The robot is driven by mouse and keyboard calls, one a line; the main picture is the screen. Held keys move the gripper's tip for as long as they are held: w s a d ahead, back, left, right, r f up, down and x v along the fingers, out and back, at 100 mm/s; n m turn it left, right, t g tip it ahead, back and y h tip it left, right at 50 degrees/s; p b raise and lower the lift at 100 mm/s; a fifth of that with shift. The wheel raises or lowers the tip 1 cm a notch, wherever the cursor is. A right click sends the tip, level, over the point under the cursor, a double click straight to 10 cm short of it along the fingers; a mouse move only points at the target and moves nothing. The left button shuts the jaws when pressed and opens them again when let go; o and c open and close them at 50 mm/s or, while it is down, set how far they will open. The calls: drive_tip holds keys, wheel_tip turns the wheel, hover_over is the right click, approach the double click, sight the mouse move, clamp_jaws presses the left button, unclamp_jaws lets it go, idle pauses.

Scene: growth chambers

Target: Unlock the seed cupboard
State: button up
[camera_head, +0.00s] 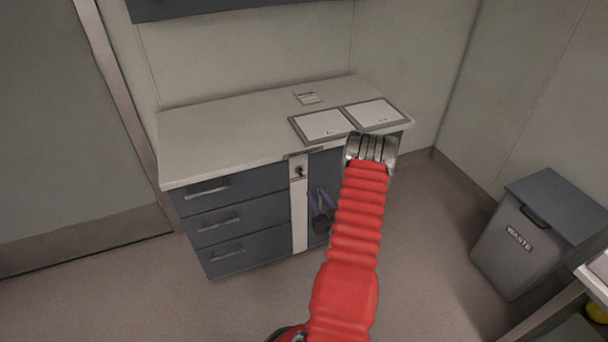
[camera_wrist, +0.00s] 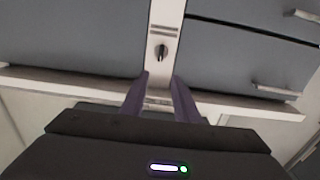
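The seed cupboard is most likely the dark blue-grey cupboard door (camera_head: 325,170) under the worktop, right of the drawers, partly hidden by my arm. Beside it is a pale vertical strip with a round lock (camera_head: 299,173). In the wrist view, which looks upside down, the lock (camera_wrist: 161,52) has a dark upright piece at its centre; I cannot tell whether it is a key or a knob. My gripper (camera_head: 319,195) is in front of the door, right of and lower than the lock. Its purple fingers (camera_wrist: 160,78) are apart and empty, with the lock beyond them.
Three drawers (camera_head: 220,224) with bar handles are left of the strip. The worktop (camera_head: 225,130) holds two framed panels (camera_head: 323,125) and a small card (camera_head: 307,98). A waste bin (camera_head: 510,245) stands at the right. The floor left of my arm is clear.

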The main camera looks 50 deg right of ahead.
sight(302, 171)
drive_tip(key=x, duration=1.3)
drive_tip(key=shift+c, duration=0.3)
clamp_jaws()
